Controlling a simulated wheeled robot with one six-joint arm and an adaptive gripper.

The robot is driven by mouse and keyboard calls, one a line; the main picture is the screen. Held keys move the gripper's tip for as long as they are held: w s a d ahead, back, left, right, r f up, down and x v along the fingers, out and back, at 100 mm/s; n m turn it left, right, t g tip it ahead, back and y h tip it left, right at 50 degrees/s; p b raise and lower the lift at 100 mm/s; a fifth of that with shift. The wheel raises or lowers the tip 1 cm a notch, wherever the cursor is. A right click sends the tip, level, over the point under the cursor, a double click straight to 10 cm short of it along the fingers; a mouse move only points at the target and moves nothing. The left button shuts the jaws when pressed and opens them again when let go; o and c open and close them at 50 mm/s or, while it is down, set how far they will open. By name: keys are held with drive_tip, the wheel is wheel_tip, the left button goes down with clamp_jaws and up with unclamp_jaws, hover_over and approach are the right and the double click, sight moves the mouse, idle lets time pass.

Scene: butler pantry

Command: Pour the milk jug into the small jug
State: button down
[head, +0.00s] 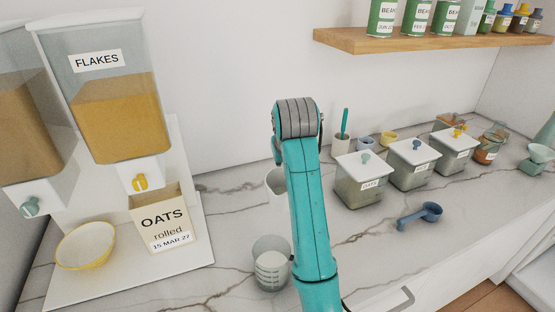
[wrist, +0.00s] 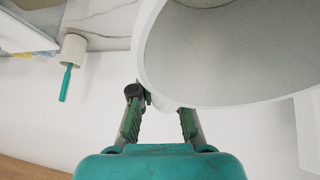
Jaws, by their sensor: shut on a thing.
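A white jug (wrist: 225,60) fills the upper right of the wrist view, its wide mouth and grey inner wall facing the camera. I take it for the milk jug. My gripper (wrist: 160,110) is shut on it at the near side of its rim; the exact grip is hard to see. In the head view the white jug (head: 275,184) shows only as a sliver beside my arm, which hides the gripper. A clear jug with measuring marks (head: 271,266) stands upright on the counter, nearer and apart from it; I take it for the small jug. Its contents are unclear.
Left are the flakes dispenser (head: 118,90), an oats box (head: 163,218) and a yellow-rimmed bowl (head: 86,246). Right are several lidded canisters (head: 362,180) and a blue scoop (head: 420,215). A wooden shelf (head: 420,40) hangs above. The counter right of my arm has free room.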

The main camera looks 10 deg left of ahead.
drive_tip(key=shift+w+a+r+g, duration=0.1)
drive_tip(key=shift+w+r+g, duration=0.25)
drive_tip(key=shift+w, duration=0.55)
drive_tip(key=shift+w+r+g, duration=0.15)
drive_tip(key=shift+w+g, duration=0.35)
drive_tip(key=shift+w, duration=0.45)
drive_tip(key=shift+w+a+r+g, duration=0.1)
drive_tip(key=shift+w+r+g, duration=0.25)
drive_tip(key=shift+w, duration=0.55)
drive_tip(key=shift+f, duration=0.1)
